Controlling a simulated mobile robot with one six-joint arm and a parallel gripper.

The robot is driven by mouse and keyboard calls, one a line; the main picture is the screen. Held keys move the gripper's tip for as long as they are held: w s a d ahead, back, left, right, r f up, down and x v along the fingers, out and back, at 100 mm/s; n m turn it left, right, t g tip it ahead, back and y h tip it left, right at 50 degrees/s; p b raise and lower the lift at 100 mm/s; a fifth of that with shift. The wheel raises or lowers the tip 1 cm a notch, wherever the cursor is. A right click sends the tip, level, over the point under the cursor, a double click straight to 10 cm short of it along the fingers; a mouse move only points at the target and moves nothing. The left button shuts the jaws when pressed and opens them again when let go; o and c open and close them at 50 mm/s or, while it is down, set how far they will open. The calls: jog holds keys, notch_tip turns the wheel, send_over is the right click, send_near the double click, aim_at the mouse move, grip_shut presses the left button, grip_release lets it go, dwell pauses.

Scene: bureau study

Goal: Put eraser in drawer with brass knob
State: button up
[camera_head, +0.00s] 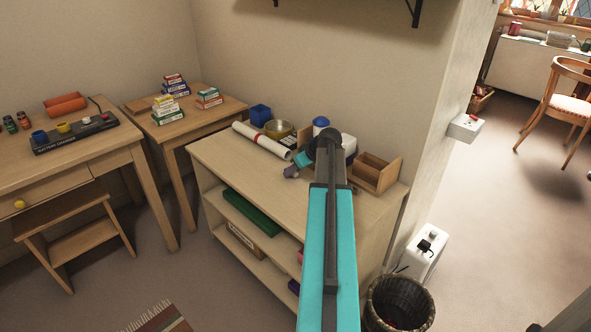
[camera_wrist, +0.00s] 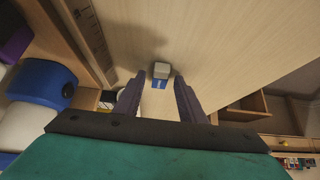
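In the wrist view a small white eraser with a blue sleeve (camera_wrist: 161,71) lies on a pale wooden surface. My gripper (camera_wrist: 159,82) is open, its two purple fingers on either side of the eraser with gaps between. In the head view my gripper (camera_head: 292,171) is over the low shelf unit's top, and the eraser cannot be made out there. A desk drawer (camera_head: 48,189) with a round brass-coloured knob (camera_head: 20,204) is at the far left and looks shut.
A stool (camera_head: 75,228) stands before the desk. A wicker basket (camera_head: 400,303) stands at lower right.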

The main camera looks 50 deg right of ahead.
jog(key=p+v, duration=0.1)
jog(key=v, duration=1.1)
jog(key=shift+r, duration=0.2)
jog(key=shift+o, duration=0.5)
